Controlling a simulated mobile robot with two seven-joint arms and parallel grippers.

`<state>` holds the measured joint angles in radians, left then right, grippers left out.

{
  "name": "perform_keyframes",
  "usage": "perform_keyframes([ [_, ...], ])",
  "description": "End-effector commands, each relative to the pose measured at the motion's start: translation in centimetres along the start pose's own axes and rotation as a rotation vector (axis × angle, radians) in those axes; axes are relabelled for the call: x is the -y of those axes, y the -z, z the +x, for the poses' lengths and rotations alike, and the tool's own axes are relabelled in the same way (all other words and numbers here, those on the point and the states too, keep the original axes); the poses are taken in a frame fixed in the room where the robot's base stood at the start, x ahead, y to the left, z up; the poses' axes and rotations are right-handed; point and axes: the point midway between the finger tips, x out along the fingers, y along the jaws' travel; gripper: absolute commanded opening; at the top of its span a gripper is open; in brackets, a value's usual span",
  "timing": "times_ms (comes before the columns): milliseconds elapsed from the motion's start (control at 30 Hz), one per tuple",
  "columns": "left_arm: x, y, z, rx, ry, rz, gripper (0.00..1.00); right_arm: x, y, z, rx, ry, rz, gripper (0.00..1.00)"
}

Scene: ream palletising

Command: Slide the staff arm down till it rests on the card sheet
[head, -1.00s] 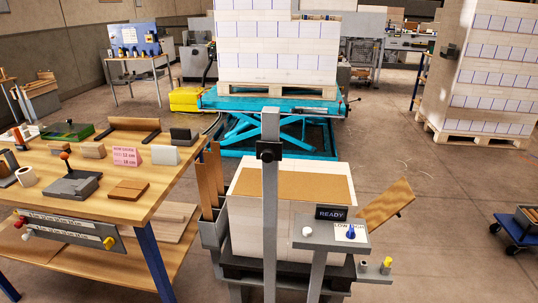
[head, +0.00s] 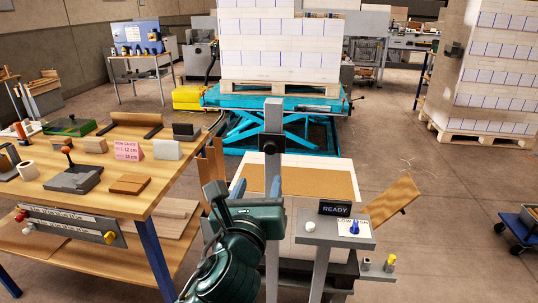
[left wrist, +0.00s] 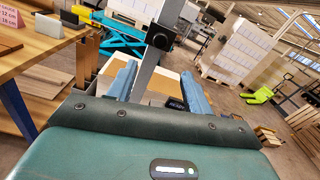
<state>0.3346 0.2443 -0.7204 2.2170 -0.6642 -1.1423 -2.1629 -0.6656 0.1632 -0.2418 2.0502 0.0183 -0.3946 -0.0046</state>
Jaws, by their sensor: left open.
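The grey upright staff (head: 273,200) stands in front of a white ream stack. A black collar with a round knob (head: 271,146) sits high on it; it also shows in the left wrist view (left wrist: 160,37). The staff arm itself cannot be made out behind the collar. The brown card sheet (head: 305,183) lies flat on the stack, below the collar's level. My left gripper (head: 245,199) is open and empty, low beside the staff and below the collar. In the left wrist view its two blue-grey fingers (left wrist: 158,78) point towards the staff, apart from the collar.
A console with a READY display (head: 335,208) stands right of the staff. A wooden bench (head: 100,195) with blocks and a pink sign is at left. Upright brown boards (head: 212,165) stand left of the stack. A loaded teal lift table (head: 235,101) is behind.

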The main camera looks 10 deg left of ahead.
Motion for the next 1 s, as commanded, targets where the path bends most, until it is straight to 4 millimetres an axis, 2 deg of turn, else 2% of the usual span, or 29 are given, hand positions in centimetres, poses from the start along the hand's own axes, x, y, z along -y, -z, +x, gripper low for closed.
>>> perform_keyframes([
  [167, 0.0, -0.3, 1.4, 0.007, -0.004, 0.023, 0.51, 0.0, 0.1, -0.2, 0.0, 0.0, 0.001, 0.36],
  [500, 0.0, -0.3, 8.4, 0.004, -0.004, 0.017, 0.51, -0.4, 0.1, -0.4, 0.01, -0.01, 0.004, 0.36],
  [700, 0.0, -0.3, 11.6, 0.004, -0.003, 0.016, 0.51, -0.6, 0.0, -0.4, 0.016, -0.017, 0.007, 0.36],
  [833, 0.0, -0.2, 12.7, 0.004, -0.003, 0.017, 0.51, -0.6, 0.0, -0.4, 0.016, -0.017, 0.008, 0.36],
  [1000, 0.0, -0.2, 13.2, 0.003, -0.002, 0.017, 0.51, -0.6, 0.2, -0.3, 0.013, -0.017, 0.008, 0.36],
])
